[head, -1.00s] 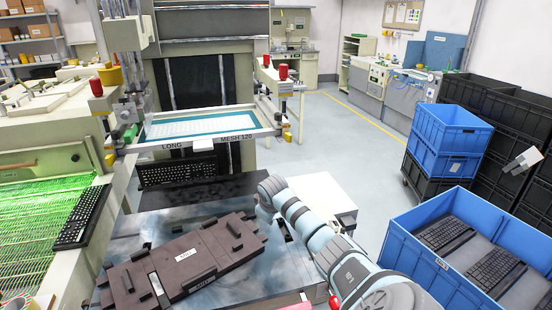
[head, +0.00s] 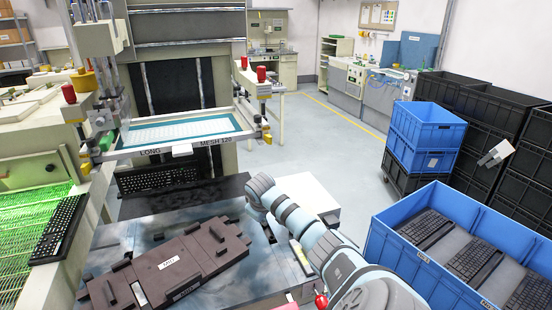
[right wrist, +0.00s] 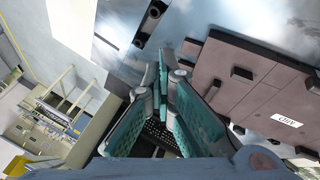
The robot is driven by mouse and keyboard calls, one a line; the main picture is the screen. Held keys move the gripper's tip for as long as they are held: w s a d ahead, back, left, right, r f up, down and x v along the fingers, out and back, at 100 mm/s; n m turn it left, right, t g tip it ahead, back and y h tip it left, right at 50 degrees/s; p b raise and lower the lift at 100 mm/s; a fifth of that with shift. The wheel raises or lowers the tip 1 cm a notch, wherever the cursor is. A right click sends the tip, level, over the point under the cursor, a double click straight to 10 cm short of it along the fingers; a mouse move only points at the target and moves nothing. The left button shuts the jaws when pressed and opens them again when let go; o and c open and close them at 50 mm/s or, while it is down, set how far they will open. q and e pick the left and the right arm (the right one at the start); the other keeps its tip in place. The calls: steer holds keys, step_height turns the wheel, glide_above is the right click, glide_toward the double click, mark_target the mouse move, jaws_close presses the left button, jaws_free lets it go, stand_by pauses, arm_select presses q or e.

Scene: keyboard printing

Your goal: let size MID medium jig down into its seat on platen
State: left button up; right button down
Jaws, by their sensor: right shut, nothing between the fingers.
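The medium jig (head: 205,248), a dark brown plate with raised blocks and a MID label, lies at an angle on the glossy grey platen (head: 112,238). I cannot tell whether it is down in its seat. In the right wrist view the jig (right wrist: 255,68) is at the right, beside my right gripper (right wrist: 161,60). That gripper is shut and empty, its fingertips together over the platen and apart from the jig in the picture. In the head view my right arm hides the fingers. My left gripper is in neither current view.
A screen frame (head: 183,132) marked LONG, MESH 120 is behind the platen, with a black keyboard (head: 160,178) below it. A green-lit conveyor (head: 25,225) with another keyboard (head: 58,230) is at left. A blue crate (head: 400,262) holding keyboards stands at right.

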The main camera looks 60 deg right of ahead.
steer(key=shift+s+d+r+m+g+h, duration=0.1)
steer(key=shift+s+d+r+m+g, duration=0.1)
steer(key=shift+s+d+m, duration=0.35)
steer(key=shift+s+d+r+m+g+h, duration=0.1)
steer(key=shift+s+d+r+m+g, duration=0.15)
steer(key=shift+s, duration=0.45)
steer(key=shift+s+d+r+m+g+h, duration=0.1)
steer(key=shift+s+d+r+m+g, duration=0.1)
steer(key=shift+s+d+m, duration=0.35)
steer(key=shift+s+a, duration=0.15)
steer(key=shift+s, duration=0.05)
steer(key=s+d+r+m+g, duration=0.1)
steer(key=s+m, duration=0.3)
steer(key=s, duration=0.4)
steer(key=shift+d+r+g, duration=0.25)
steer(key=shift+r+g, duration=0.1)
steer(key=shift+g, duration=0.3)
stand_by(0.7)
stand_by(0.4)
steer(key=s+a+r+m+g, duration=0.1)
steer(key=s+m+g, duration=0.1)
steer(key=s+m, duration=0.2)
steer(key=shift+s+a+r+y, duration=0.2)
steer(key=shift+s+y, duration=0.2)
steer(key=shift+s, duration=1.5)
stand_by(0.3)
